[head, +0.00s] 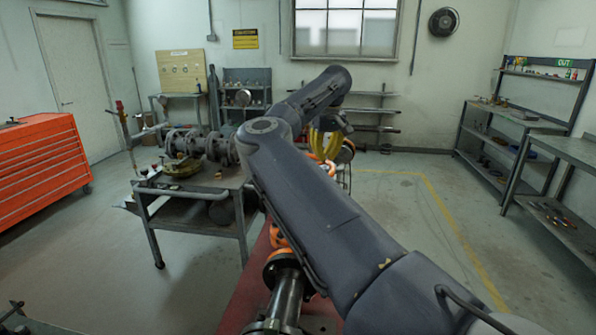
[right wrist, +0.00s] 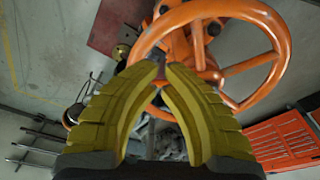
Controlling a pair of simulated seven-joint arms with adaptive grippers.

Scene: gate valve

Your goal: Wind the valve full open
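The valve's orange handwheel (right wrist: 190,13) fills the upper middle of the right wrist view, with spokes running to a hub. In the head view my right arm hides most of it; orange parts show just below the gripper. My right gripper (right wrist: 162,71) has two yellow ribbed fingers, their tips close together with a narrow gap, over the near part of the wheel. Orange shows between the fingers, but I cannot tell whether they pinch the rim or lie in front of it. The right gripper (head: 326,140) also shows beyond my arm in the head view. My left gripper is out of view.
A steel pipe (head: 286,303) with an orange flange runs over a red base below my arm. A cart (head: 200,190) carrying valve parts stands to the left, and an orange tool chest (head: 38,165) farther left. Shelves (head: 512,125) stand at right; floor between is clear.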

